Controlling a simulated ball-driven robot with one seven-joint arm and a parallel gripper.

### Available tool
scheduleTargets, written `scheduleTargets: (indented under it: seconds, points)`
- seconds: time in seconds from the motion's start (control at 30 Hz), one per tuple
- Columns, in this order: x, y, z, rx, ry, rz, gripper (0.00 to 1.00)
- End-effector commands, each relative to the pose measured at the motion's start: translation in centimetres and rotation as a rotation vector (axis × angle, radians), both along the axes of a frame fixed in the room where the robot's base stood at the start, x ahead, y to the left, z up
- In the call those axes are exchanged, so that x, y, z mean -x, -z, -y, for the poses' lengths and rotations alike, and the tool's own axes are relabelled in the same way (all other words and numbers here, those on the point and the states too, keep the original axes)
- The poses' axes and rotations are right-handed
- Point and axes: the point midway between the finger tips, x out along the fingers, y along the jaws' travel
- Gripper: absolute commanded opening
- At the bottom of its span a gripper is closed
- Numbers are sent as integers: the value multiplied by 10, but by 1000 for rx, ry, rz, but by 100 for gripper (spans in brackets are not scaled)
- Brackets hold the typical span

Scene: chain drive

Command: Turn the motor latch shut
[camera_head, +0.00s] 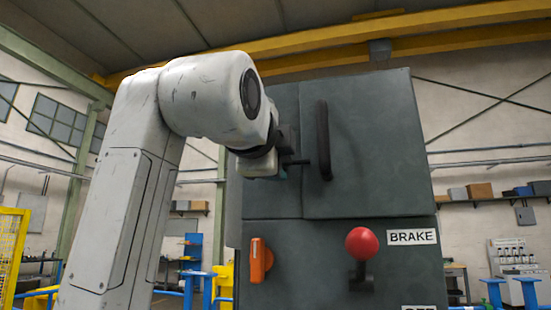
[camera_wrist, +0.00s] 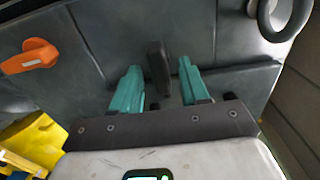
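A dark upright latch lever (camera_wrist: 158,66), which I take as the motor latch, stands out from the grey cabinet face in the wrist view. My gripper (camera_wrist: 163,85) is open, with one teal finger on each side of the lever. I see small gaps beside the lever, but cannot tell whether either finger touches it. In the head view my gripper (camera_head: 284,171) is at the cabinet's upper part, left of the black door handle (camera_head: 323,140). My wrist hides most of the latch there.
An orange handle (camera_head: 261,260) sits on the lower left panel; it also shows in the wrist view (camera_wrist: 30,57). The door handle curves at the wrist view's upper right (camera_wrist: 265,20).

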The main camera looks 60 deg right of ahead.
Motion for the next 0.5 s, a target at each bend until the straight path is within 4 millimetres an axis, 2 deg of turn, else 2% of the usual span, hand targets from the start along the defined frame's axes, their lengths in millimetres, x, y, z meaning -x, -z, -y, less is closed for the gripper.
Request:
scheduleTargets:
  seconds: [0.27, 0.37, 0.5]
  points:
    - [1, 0, -4, 1, -1, -1, 45]
    - [4, 1, -14, 1, -2, -1, 45]
    - [13, 2, -38, 2, -3, 0, 45]
